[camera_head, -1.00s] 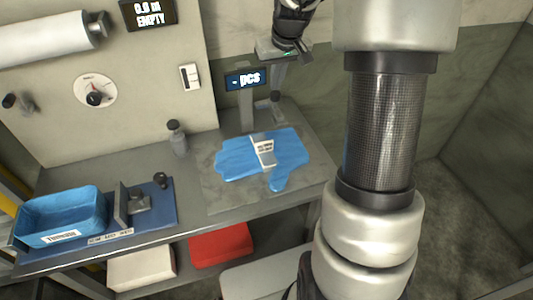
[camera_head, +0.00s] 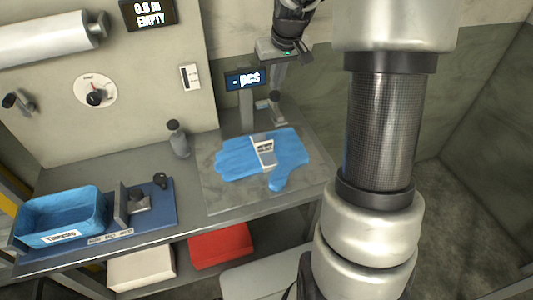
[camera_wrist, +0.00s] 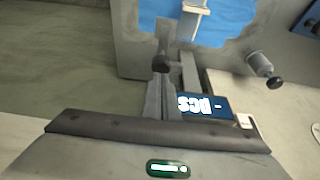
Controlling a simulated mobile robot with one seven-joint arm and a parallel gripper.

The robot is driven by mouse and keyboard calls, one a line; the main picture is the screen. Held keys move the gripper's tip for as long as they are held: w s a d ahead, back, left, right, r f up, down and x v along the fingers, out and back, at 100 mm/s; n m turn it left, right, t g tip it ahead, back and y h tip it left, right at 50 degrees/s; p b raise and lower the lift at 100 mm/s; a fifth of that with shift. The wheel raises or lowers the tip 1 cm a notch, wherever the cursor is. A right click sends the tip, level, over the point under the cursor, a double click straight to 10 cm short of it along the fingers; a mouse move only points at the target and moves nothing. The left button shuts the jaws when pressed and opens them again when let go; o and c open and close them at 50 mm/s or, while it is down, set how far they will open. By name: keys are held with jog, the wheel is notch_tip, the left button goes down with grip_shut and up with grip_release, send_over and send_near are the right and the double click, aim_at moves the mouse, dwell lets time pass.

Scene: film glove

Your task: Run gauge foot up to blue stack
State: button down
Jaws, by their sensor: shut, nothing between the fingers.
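The blue stack (camera_head: 240,160) lies flat and spread out on a grey plate (camera_head: 235,195) at the right end of the bench. A pale, angled piece (camera_head: 264,150) sits on it; it also shows in the wrist view (camera_wrist: 190,18). The gauge (camera_head: 246,108) stands behind the stack, with a dark display (camera_head: 245,80) reading "- pcs". I cannot tell clearly which part is the foot. My gripper (camera_head: 301,48) is shut and empty, high behind the stack, near the gauge's top.
A grey bottle (camera_head: 178,140) stands left of the stack. A blue bin (camera_head: 60,215) and a metal fixture (camera_head: 132,205) are on a blue base at the left. A red box (camera_head: 220,245) and a white box (camera_head: 142,270) are below.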

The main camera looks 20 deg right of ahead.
aim_at(276, 108)
dwell(0.3)
jog(key=shift+f+b, duration=3.35)
jog(key=shift+f, duration=1.25)
jog(key=shift+r, duration=0.1)
jog(key=shift+r+p, duration=4.85)
jog(key=shift+r, duration=2.15)
